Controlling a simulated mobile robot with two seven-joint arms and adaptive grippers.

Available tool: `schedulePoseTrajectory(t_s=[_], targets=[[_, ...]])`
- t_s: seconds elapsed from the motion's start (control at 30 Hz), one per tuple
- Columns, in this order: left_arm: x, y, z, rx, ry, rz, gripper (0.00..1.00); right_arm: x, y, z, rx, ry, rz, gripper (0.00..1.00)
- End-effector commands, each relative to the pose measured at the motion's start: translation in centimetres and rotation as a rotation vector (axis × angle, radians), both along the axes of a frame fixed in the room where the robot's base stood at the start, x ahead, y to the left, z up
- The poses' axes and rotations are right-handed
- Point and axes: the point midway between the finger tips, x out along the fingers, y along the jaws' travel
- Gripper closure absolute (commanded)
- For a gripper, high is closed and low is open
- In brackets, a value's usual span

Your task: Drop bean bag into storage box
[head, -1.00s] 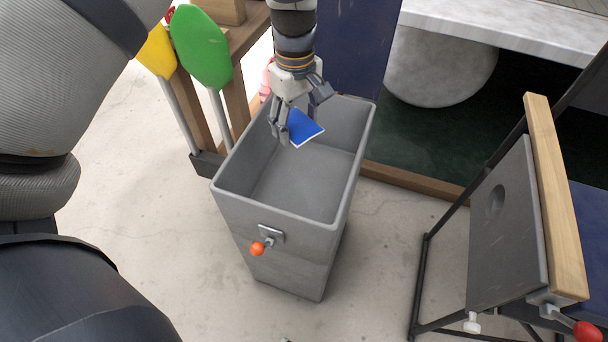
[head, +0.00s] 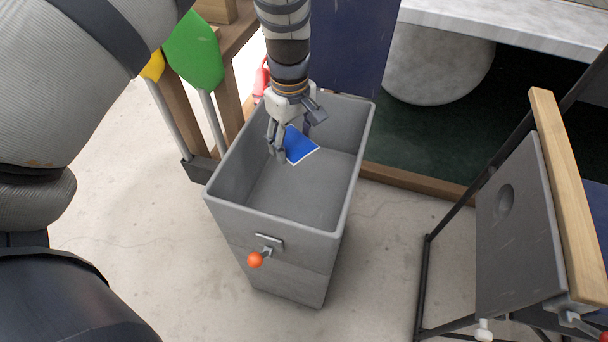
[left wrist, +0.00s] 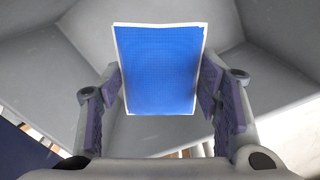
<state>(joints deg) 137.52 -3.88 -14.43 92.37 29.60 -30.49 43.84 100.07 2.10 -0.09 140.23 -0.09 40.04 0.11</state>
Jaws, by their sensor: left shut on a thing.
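The storage box (head: 290,222) is a tall grey open-topped bin in the middle of the head view. My left gripper (head: 290,150) reaches down inside its opening, near the back left part. It is shut on the blue bean bag (head: 300,146), which has a pale edge. In the left wrist view the bean bag (left wrist: 160,70) sits between the two fingers (left wrist: 161,95), with the grey walls of the box around it. The lower part of the left fingers is partly hidden by the bean bag. My right gripper is not in view.
A black-framed board with a hole (head: 520,225) and a wooden top edge stands at the right. Green (head: 193,50) and yellow (head: 154,66) paddles stand at the upper left. Pale floor is clear left of the box.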

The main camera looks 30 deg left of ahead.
Motion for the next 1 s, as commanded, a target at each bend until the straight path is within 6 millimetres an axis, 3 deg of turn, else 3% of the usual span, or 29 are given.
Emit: schedulePoseTrajectory(t_s=[0.03, 0.07, 0.13, 0.17, 0.53, 0.8, 1.0], targets=[[0.0, 0.0, 0.1, 0.000, -0.002, 0.000, 0.77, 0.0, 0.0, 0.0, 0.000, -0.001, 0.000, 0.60], [0.0, 0.0, 0.1, 0.000, -0.002, 0.000, 0.38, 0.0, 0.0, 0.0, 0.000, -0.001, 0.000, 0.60], [0.0, 0.0, 0.1, 0.001, -0.001, 0.000, 0.22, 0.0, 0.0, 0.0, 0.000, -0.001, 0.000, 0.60], [0.0, 0.0, 0.1, 0.001, -0.001, 0.000, 0.19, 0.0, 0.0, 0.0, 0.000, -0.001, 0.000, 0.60], [0.0, 0.0, 0.7, 0.001, -0.001, -0.001, 0.19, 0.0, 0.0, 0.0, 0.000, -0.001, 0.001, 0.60], [0.1, 0.0, 7.7, 0.001, -0.006, -0.001, 0.19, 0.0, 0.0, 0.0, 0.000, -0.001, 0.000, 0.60], [0.0, 0.0, 11.4, 0.001, -0.002, 0.000, 0.19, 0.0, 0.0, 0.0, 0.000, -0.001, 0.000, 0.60]])
